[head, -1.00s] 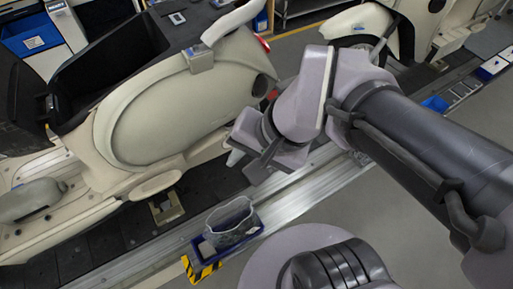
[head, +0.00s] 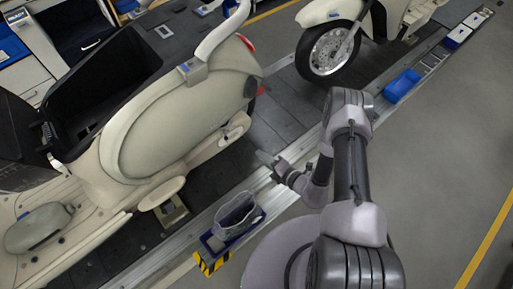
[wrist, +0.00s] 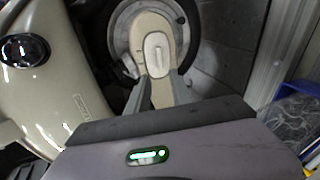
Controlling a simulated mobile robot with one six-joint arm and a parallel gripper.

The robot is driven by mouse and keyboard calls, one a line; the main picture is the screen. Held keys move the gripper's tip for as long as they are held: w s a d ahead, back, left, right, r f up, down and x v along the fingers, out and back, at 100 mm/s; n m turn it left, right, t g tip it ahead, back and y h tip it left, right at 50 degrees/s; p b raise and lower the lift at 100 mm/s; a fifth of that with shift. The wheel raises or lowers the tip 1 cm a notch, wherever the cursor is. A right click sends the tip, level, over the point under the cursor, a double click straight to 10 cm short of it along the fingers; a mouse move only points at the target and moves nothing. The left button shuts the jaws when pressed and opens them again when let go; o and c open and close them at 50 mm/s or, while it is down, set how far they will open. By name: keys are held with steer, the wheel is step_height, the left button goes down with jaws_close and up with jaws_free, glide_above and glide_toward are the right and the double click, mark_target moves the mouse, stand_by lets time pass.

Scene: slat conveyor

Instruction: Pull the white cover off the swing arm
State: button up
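In the wrist view, the pale cover (wrist: 152,32) has a rounded top and a raised white bar in its middle. It lies in front of a dark round wheel. My gripper (wrist: 160,82) points toward it, with its two grey fingers apart and the cover's narrow lower end showing between them. I cannot tell whether they touch it. In the head view, my gripper (head: 268,160) is low beside the cream scooter (head: 165,125), to the right of its rear end. The cover is small and hard to make out there.
A blue tray (head: 213,243) with a clear bag (head: 237,215) sits on the conveyor's near edge. Another scooter's wheel (head: 328,48) stands further along the dark slats. The grey floor at right is clear.

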mark_target(232, 138)
steer(key=b+x, duration=0.4)
steer(key=x, duration=1.1)
steer(key=shift+a, duration=0.25)
steer(key=shift+w+f, duration=0.1)
jaws_close()
stand_by(0.8)
